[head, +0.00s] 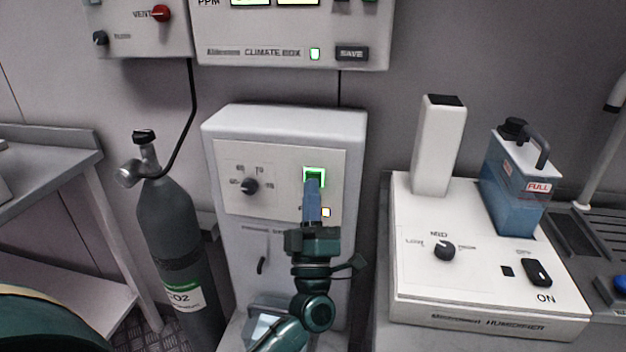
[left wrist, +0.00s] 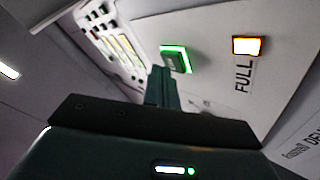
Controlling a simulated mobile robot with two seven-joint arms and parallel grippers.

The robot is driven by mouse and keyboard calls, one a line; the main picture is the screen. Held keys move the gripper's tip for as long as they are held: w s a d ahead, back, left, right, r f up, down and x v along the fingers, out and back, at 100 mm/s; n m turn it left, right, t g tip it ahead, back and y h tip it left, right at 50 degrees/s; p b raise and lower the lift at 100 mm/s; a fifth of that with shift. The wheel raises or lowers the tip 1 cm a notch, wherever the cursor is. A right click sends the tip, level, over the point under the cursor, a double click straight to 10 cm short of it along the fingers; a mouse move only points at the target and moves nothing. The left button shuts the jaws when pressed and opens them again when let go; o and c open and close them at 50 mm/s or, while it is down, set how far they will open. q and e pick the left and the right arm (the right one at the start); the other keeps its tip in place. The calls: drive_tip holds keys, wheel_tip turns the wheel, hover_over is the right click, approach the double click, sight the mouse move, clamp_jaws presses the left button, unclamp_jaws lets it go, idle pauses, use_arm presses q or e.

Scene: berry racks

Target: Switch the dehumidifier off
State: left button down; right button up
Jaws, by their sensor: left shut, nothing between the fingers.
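The dehumidifier (head: 285,125) is the white upright cabinet in the middle of the head view. Its front panel has a black dial (head: 249,186), a green-lit square button (head: 314,174) and a small orange-lit lamp (head: 326,212). My left gripper (head: 312,188) is shut and empty, its fingertips at the lower part of the green button. In the left wrist view the fingers (left wrist: 163,78) point up to just beside the green button (left wrist: 176,59); I cannot tell whether they touch it. The orange lamp (left wrist: 248,45) there is marked FULL. My right gripper is not in view.
A climate box (head: 290,55) hangs on the wall above. A grey CO2 cylinder (head: 172,225) stands at the left. A white humidifier (head: 480,318) with a blue tank (head: 512,195) is at the right. A metal table (head: 50,150) is at far left.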

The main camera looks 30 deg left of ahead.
use_arm(q)
drive_tip(key=shift+w, duration=0.15)
drive_tip(key=shift+w+a, duration=0.15)
drive_tip(key=shift+w, duration=0.2)
idle(0.5)
drive_tip(key=shift+s, duration=0.15)
drive_tip(key=shift+s+d, duration=0.25)
drive_tip(key=shift+s, duration=0.5)
drive_tip(key=shift+s+d+p, duration=0.2)
drive_tip(key=shift+s+p, duration=0.15)
drive_tip(key=shift+s, duration=0.45)
drive_tip(key=shift+s+d+p, duration=0.25)
drive_tip(key=shift+s+p, duration=0.15)
drive_tip(key=shift+s, duration=0.45)
drive_tip(key=shift+s+d+p, duration=0.2)
drive_tip(key=shift+s+p, duration=0.15)
drive_tip(key=shift+s, duration=0.45)
drive_tip(key=shift+f, duration=0.1)
